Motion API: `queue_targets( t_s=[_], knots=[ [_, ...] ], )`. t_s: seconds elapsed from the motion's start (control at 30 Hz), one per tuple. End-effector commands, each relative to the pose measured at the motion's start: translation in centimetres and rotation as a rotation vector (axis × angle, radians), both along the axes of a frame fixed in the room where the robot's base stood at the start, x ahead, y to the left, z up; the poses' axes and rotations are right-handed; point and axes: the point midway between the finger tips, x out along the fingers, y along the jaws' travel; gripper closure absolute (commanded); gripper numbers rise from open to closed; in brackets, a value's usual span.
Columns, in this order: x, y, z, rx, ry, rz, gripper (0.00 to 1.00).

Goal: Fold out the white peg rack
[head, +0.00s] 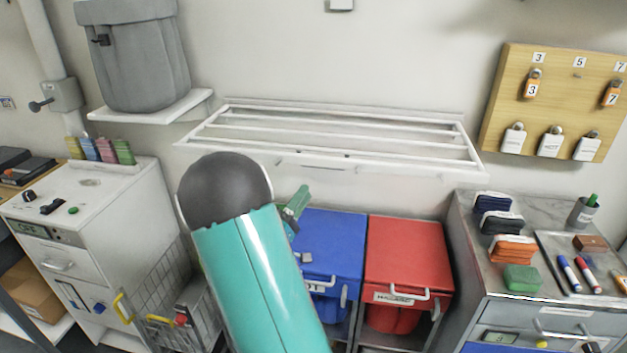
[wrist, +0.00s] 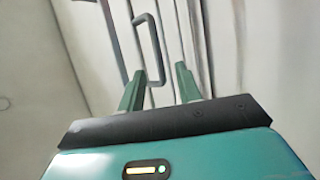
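The white peg rack (head: 215,138) is on the back wall in the head view, a frame with several long bars. It appears to stand out from the wall, its front bar lower and nearer to me. A thin grey handle shows below the front bar. My gripper (head: 297,203) is below the rack, mostly hidden behind my arm. In the wrist view, my gripper (wrist: 160,70) has its green fingers apart. A grey loop handle (wrist: 137,36) shows ahead, its near end in line with the gap. I cannot tell whether the fingers touch it.
Below are a blue bin (head: 332,240) and a red bin (head: 408,250). A white cabinet (head: 130,205) and a wire basket (head: 165,290) stand left, a grey drawer unit (head: 468,235) right. A grey container (head: 140,60) sits on a shelf; a wooden tag board (head: 555,95) hangs right.

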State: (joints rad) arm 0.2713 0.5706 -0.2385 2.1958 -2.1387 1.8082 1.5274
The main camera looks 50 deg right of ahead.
Motion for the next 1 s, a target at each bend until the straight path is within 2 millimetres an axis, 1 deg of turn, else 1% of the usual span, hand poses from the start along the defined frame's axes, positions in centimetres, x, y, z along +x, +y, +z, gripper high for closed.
queue_targets(
  t_s=[0.03,0.1,0.2,0.3,0.87,1.0],
  knots=[
    [0.1,1.0,-0.6,0.002,0.002,0.004,0.66],
    [0.1,2.0,-1.2,0.001,0.001,0.004,0.66],
    [0.0,3.0,-1.9,0.001,0.001,0.002,0.66],
    [0.0,3.5,-2.1,0.001,0.001,0.001,0.66],
    [0.0,3.6,-2.2,0.001,-0.001,0.001,0.66],
    [-0.5,3.7,-1.7,0.021,-0.006,-0.029,0.66]
  ],
)
